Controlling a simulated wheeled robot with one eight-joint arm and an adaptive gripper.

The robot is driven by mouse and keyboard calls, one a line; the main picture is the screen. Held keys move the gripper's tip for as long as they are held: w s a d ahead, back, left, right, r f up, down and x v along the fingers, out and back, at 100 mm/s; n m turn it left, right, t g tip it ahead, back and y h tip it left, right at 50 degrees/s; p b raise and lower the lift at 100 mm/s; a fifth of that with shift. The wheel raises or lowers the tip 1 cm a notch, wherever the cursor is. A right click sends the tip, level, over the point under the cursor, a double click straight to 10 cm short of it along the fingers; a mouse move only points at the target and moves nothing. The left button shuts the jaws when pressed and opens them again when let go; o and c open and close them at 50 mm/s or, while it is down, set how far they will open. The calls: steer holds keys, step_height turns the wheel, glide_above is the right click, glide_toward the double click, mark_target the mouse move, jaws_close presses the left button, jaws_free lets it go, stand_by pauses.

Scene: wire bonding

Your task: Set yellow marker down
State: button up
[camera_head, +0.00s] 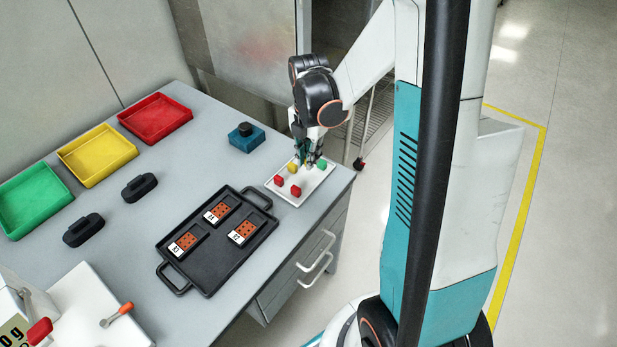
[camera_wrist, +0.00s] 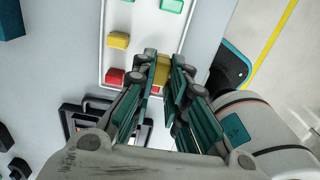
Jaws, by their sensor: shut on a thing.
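My gripper (camera_head: 309,163) is over the white tray (camera_head: 307,184) near the table's right corner. In the wrist view its fingers (camera_wrist: 163,72) are shut on a yellow marker (camera_wrist: 163,66), a small block. I cannot tell whether the held marker touches the tray; the fingers hide it in the head view. Another yellow marker (camera_wrist: 118,40) lies on the tray to the left of the fingers. A red marker (camera_head: 279,181), a second red marker (camera_head: 295,190) and a green marker (camera_head: 321,164) also lie on the tray.
A black handled tray (camera_head: 206,272) with three orange-and-white boards lies close by. A blue block with a black knob (camera_head: 246,137) stands behind. Green (camera_head: 35,197), yellow (camera_head: 97,155) and red (camera_head: 155,118) bins line the table's back left. Two black objects lie before them.

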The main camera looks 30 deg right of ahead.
mark_target(309, 182)
steer(key=shift+f+b, duration=1.1)
steer(key=shift+f, duration=2.2)
steer(key=shift+f, duration=0.1)
steer(key=shift+f, duration=0.15)
steer(key=o, duration=0.7)
step_height(309, 182, up, 12)
steer(key=p, duration=0.4)
steer(key=shift+r+p, duration=0.25)
steer(key=shift+p, duration=0.1)
